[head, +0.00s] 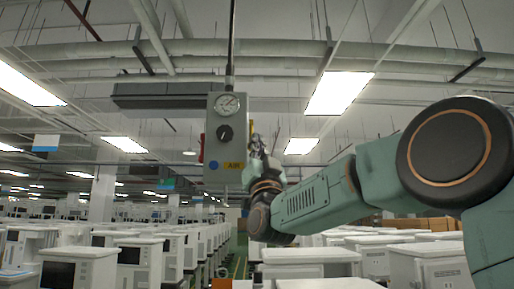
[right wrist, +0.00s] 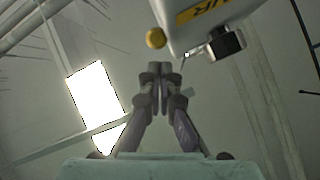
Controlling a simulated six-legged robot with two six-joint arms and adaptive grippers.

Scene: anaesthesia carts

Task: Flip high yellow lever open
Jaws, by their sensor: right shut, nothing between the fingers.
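A grey control box (head: 226,136) hangs from the ceiling on a rod. It bears a round gauge (head: 227,104), a black knob (head: 225,133), a blue dot and a yellow label (head: 233,165). In the right wrist view, a yellow round knob (right wrist: 155,38) shows beside the box (right wrist: 206,18); it may be the lever's end. The lever's arm cannot be made out clearly. My right gripper (head: 256,143) is just right of the box in the head view. Its fingers (right wrist: 160,68) are shut and empty, apart from the yellow knob in the picture. My left gripper is not in view.
A black fitting (right wrist: 228,42) sticks out from the box in the right wrist view. Rows of white carts (head: 305,256) fill the floor below. Pipes and lamps (head: 338,92) run overhead.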

